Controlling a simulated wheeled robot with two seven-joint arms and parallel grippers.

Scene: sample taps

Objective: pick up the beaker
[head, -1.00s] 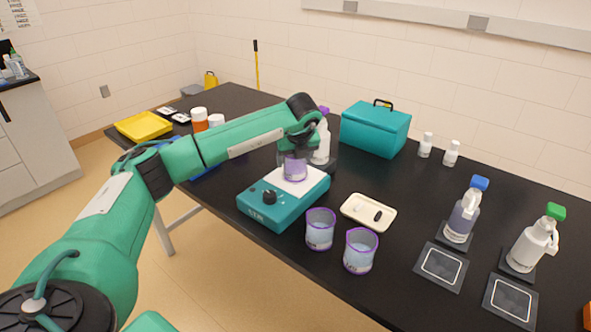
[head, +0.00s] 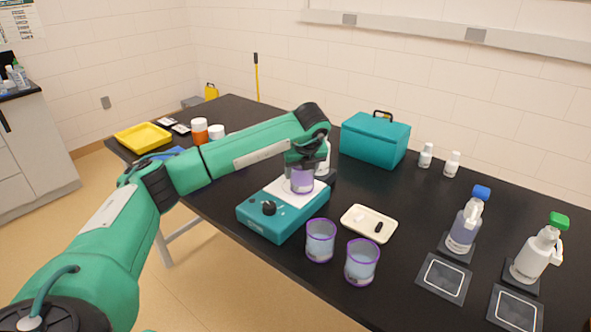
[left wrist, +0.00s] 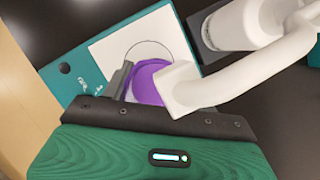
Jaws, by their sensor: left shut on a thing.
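A beaker of purple liquid (head: 302,182) is at the white top plate of the teal stirrer (head: 270,224). I cannot tell whether its base touches the plate. My left gripper (head: 304,168) is shut on this beaker from above and hides its upper part. In the left wrist view the purple beaker (left wrist: 148,84) lies between the dark fingers, partly hidden by a white bottle's bent tube (left wrist: 200,88). Two other clear beakers with purple rims, (head: 320,241) and (head: 361,262), stand at the front of the stirrer. My right gripper is not in view.
A white bottle (head: 324,160) stands close behind my gripper. A cream tray (head: 352,218) with small items is right of the stirrer. A teal case (head: 375,140) stands behind. Two wash bottles, (head: 466,222) and (head: 538,250), stand at the right with dark pads in front.

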